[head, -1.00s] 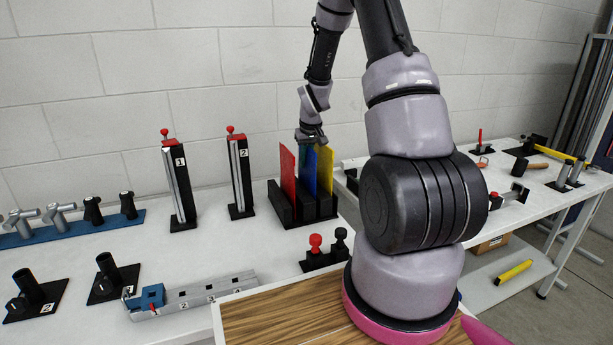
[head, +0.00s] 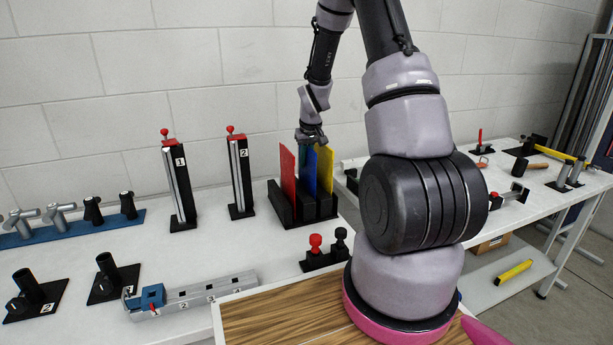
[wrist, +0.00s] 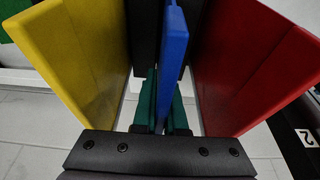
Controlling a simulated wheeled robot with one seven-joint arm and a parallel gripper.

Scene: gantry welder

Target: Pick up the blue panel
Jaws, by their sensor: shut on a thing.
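The blue panel (head: 309,172) stands upright in the middle slot of a black rack (head: 305,218), between a red panel (head: 287,172) and a yellow panel (head: 325,170). My gripper (head: 309,150) is above the rack, pointing down at the blue panel's top. In the wrist view the blue panel (wrist: 173,60) runs between my green fingers (wrist: 163,105), which are shut on it. The yellow panel (wrist: 75,55) is on the left there and the red panel (wrist: 255,70) on the right. The blue panel's lower part is hidden in the rack.
Two tall clamp posts (head: 179,185) (head: 241,177) stand left of the rack. A small black holder (head: 325,259) with a red and a black knob is in front. The wall is close behind. A second bench (head: 520,205) with tools is at right.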

